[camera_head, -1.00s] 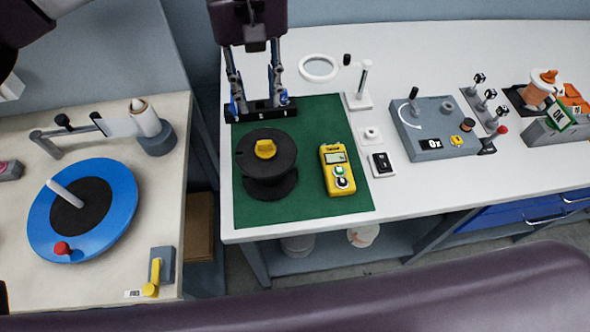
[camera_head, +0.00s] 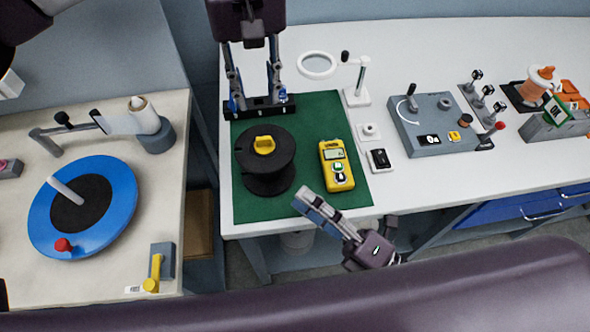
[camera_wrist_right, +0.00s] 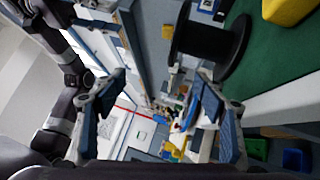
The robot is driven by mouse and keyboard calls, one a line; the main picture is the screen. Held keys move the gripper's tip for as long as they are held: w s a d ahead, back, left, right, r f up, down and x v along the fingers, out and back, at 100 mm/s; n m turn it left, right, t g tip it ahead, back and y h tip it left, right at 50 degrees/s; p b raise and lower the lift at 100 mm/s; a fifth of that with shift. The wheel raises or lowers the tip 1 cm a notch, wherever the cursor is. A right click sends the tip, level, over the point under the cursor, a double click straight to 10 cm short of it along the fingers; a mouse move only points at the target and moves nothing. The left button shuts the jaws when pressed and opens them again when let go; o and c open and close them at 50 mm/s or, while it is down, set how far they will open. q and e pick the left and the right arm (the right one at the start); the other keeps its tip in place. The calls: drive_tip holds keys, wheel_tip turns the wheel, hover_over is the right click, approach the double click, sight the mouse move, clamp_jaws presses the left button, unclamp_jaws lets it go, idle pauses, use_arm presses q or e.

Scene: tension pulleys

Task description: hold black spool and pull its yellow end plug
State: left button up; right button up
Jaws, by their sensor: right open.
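The black spool (camera_head: 266,180) stands upright on the green mat (camera_head: 300,113), with its yellow end plug (camera_head: 264,145) seated in the top flange. In the right wrist view the spool (camera_wrist_right: 213,45) appears sideways at the top, its yellow plug (camera_wrist_right: 167,32) facing left. My left gripper (camera_head: 254,100) hangs behind the spool, fingers spread and apart from it, near a black bar. My right gripper (camera_head: 314,205) is at the bench's front edge, right of and in front of the spool. Its fingers (camera_wrist_right: 160,85) are wide apart and empty in the wrist view.
A yellow handheld meter (camera_head: 336,165) lies on the mat right of the spool. The black bar (camera_head: 258,107) lies behind it. A magnifier stand (camera_head: 357,96) and grey control box (camera_head: 434,124) stand farther right. A blue disc (camera_head: 107,224) is on the left table.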

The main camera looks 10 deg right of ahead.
sight(266, 154)
drive_tip(key=w+n, duration=0.1)
drive_tip(key=n, duration=0.1)
drive_tip(key=w+a+n, duration=0.1)
drive_tip(key=n, duration=0.1)
drive_tip(key=w+n+g, duration=0.1)
drive_tip(key=n, duration=0.1)
drive_tip(key=shift+a+f, duration=0.3)
drive_tip(key=shift+f, duration=0.05)
drive_tip(key=w+n, duration=0.1)
drive_tip(key=n, duration=0.1)
drive_tip(key=w+n+h, duration=0.1)
drive_tip(key=n, duration=0.2)
drive_tip(key=w+f+n+h, duration=0.1)
drive_tip(key=w+n, duration=0.1)
drive_tip(key=n, duration=0.1)
drive_tip(key=shift+d+g, duration=0.15)
drive_tip(key=shift+g, duration=0.25)
drive_tip(key=shift+w+n, duration=0.55)
drive_tip(key=shift+n, duration=0.25)
drive_tip(key=x, duration=0.7)
drive_tip(key=shift+w, duration=0.35)
drive_tip(key=shift+c, duration=0.6)
drive_tip(key=c, duration=1.3)
